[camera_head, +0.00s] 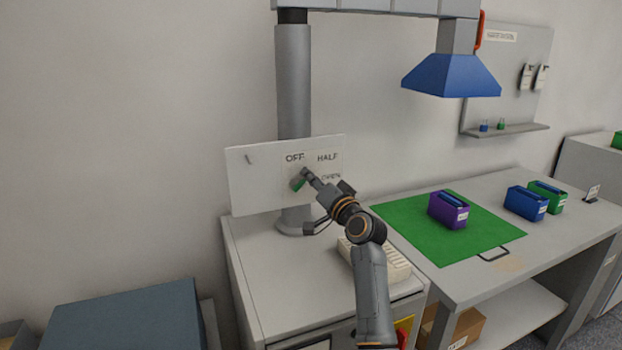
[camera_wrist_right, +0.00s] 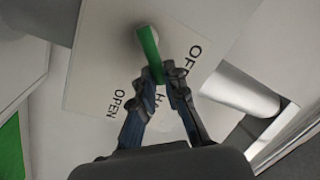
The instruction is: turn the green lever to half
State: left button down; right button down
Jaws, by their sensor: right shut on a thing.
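The green lever (camera_wrist_right: 150,50) sits on a pale panel (camera_head: 255,190) with the words OFF, HALF and OPEN. In the right wrist view its free end lies between my right fingertips (camera_wrist_right: 158,78), and my right gripper is shut on it. From its round pivot the lever points roughly towards the HALF lettering, between OFF and OPEN. HALF is partly hidden by the fingers there. My left gripper is not in view.
The panel is in front of a grey column (camera_head: 294,85) on a cabinet. A pale tray (camera_head: 396,266) lies below my right arm. To the right, a bench carries a green mat (camera_head: 410,232), a purple box (camera_head: 442,210) and a blue box (camera_head: 520,203). A blue hood (camera_head: 450,76) hangs above.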

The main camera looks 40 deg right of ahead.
jog(key=c, duration=1.4)
grip_release()
jog(key=s, duration=0.4)
jog(key=s+f, duration=0.1)
jog(key=s, duration=0.3)
jog(key=s+a, duration=0.1)
jog(key=s, duration=0.3)
jog(key=shift+f, duration=0.3)
jog(key=shift+f, duration=0.1)
